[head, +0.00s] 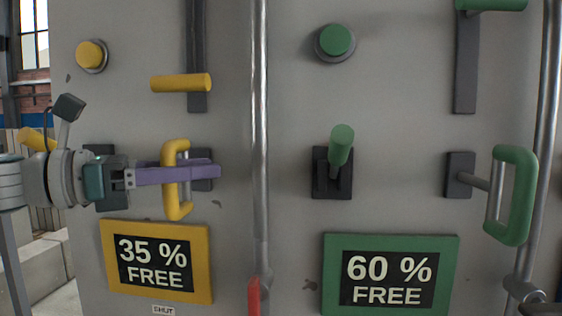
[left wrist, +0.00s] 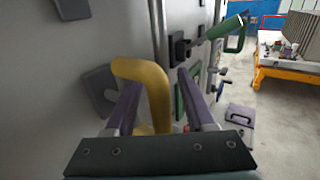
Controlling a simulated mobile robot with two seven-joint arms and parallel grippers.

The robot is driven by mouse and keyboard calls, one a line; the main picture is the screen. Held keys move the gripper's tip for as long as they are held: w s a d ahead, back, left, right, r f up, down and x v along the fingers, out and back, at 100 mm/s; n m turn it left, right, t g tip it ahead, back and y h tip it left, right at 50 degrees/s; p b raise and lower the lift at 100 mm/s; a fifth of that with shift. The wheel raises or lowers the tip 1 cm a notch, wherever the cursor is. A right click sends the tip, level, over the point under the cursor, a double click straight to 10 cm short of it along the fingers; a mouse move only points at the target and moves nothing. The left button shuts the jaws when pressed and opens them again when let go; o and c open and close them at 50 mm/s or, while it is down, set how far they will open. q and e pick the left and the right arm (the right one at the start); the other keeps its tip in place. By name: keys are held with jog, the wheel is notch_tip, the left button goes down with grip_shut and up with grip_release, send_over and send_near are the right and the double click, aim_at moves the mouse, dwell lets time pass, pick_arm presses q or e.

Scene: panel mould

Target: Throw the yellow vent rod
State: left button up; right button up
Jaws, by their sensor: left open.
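The yellow D-shaped handle (head: 176,205), which I take to be the vent rod's grip, stands out from the grey panel above the "35 % FREE" sign. My left gripper (head: 207,171) reaches in from the left with its purple fingers level at the handle's mid-height. In the left wrist view the yellow handle (left wrist: 152,84) passes upright between the two open fingers (left wrist: 160,82), nearer the left one. I cannot tell whether a finger touches it. The handle's mount is partly hidden behind the fingers. My right gripper is not in view.
A yellow sliding bar (head: 180,83) and yellow knob (head: 90,54) sit above; a yellow lever (head: 38,139) is partly behind my wrist. A vertical pipe (head: 260,130) runs to the right. Beyond it are a green lever (head: 341,145) and green D-handle (head: 520,195).

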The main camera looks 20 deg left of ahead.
pick_arm(q)
jog(key=shift+c, duration=0.3)
grip_shut()
dwell(1.0)
